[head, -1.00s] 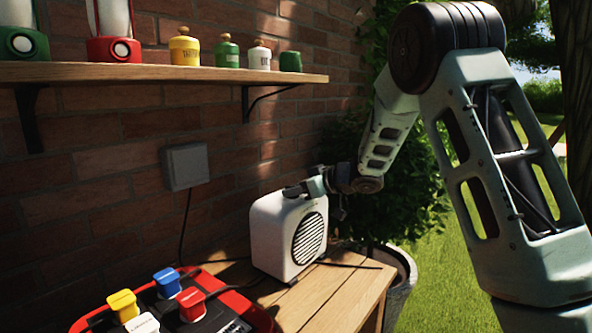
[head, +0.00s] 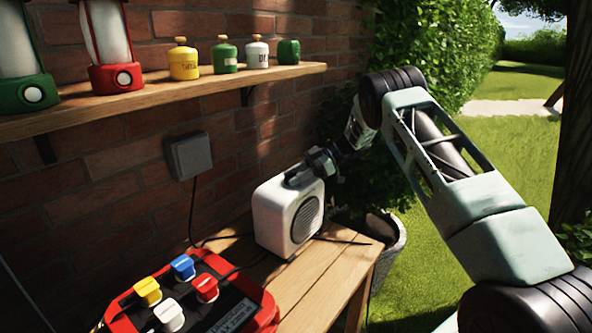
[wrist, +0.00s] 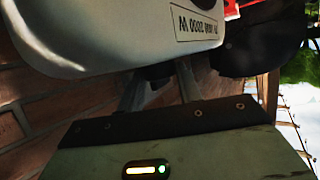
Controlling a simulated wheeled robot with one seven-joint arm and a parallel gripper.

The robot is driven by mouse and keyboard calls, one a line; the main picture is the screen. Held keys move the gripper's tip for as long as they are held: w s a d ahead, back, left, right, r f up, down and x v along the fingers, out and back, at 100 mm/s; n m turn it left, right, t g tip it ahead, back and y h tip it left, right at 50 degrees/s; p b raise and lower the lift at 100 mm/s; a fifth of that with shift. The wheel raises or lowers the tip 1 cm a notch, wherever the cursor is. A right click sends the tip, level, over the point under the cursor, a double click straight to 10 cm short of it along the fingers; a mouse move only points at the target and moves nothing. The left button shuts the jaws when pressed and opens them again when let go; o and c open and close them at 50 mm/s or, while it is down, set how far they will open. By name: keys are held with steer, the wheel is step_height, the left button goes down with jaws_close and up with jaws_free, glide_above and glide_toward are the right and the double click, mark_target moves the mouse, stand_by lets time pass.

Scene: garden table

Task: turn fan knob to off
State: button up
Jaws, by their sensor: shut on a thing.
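The white fan (head: 270,212) stands on the wooden table, with its round dark grille facing right and a dark handle on top. My gripper (head: 322,165) is at the fan's upper right edge, reaching in from the right. In the wrist view, both fingers of my gripper (wrist: 158,82) reach to the edge of the white fan body (wrist: 100,35), which carries a wattage label. They are shut on a dark part between them, the fan knob (wrist: 155,74). The knob is mostly hidden, and its setting cannot be read.
A red box (head: 245,297) with yellow, blue, white and red plugs is at front left. A wall shelf (head: 150,97) above holds lanterns and small canisters. A grey wall box (head: 188,155) has a cord running down. A potted bush stands right of the table.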

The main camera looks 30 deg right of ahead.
steer(key=n+g, duration=0.1)
steer(key=n+g+b, duration=0.1)
steer(key=n+g, duration=0.1)
steer(key=g, duration=0.1)
steer(key=shift+w+a+f+n, duration=0.1)
steer(key=shift+w+f+n, duration=0.05)
steer(key=shift+w+n, duration=0.2)
steer(key=shift+s+a+f+n+g, duration=0.1)
steer(key=shift+a+n+g, duration=0.25)
steer(key=shift+g, duration=0.25)
steer(key=shift+a+n+g, duration=0.2)
steer(key=shift+n+g, duration=0.2)
steer(key=shift+g, duration=0.2)
steer(key=shift+a+f, duration=0.1)
steer(key=shift+f, duration=0.05)
steer(key=o, duration=1)
step_height(320, 180, up, 10)
steer(key=shift+r, duration=0.2)
